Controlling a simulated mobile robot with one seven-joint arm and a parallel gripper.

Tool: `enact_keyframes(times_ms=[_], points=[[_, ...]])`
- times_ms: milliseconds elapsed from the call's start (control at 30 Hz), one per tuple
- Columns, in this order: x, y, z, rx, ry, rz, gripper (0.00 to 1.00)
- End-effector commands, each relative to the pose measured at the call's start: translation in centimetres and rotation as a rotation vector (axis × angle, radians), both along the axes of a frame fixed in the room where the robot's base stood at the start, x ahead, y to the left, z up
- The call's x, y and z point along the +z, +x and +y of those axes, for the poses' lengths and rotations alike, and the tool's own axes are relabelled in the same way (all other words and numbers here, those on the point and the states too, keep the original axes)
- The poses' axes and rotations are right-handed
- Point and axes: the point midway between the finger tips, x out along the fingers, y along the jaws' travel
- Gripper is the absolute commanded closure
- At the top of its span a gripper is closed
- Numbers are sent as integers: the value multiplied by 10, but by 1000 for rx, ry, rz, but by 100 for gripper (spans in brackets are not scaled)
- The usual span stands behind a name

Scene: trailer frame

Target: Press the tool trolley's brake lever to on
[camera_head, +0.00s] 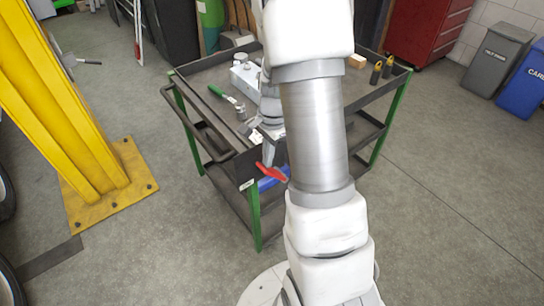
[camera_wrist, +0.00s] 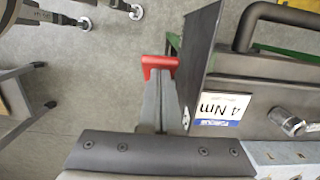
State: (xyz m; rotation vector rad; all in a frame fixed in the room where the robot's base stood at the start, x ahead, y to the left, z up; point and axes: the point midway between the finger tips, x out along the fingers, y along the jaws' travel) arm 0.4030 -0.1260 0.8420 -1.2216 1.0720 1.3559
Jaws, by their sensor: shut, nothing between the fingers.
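The tool trolley (camera_head: 208,148) is a black tray cart with green corner posts. Its brake lever (camera_head: 272,172) is red and sticks out at the near side, below the top tray's edge. In the wrist view the red lever (camera_wrist: 159,64) shows right at the ends of my fingers. My gripper (camera_head: 269,162) is shut and empty, pointing down beside the trolley's near edge, with its tips at the lever. It also shows in the wrist view (camera_wrist: 160,76). I cannot tell whether the tips touch the lever. My arm hides part of the trolley's right side.
A yellow post (camera_head: 75,90) stands on the left. A red cabinet (camera_head: 420,30) and bins (camera_head: 497,60) are at the back right. Floor right of the trolley is clear.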

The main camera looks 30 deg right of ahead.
Motion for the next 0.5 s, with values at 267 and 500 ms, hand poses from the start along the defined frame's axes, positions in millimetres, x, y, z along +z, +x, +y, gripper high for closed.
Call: enact_keyframes(times_ms=[267, 500], points=[[-6, 4, 15, 6, -117, -14, 100], [-19, 2, 29, 1, -142, -17, 100]])
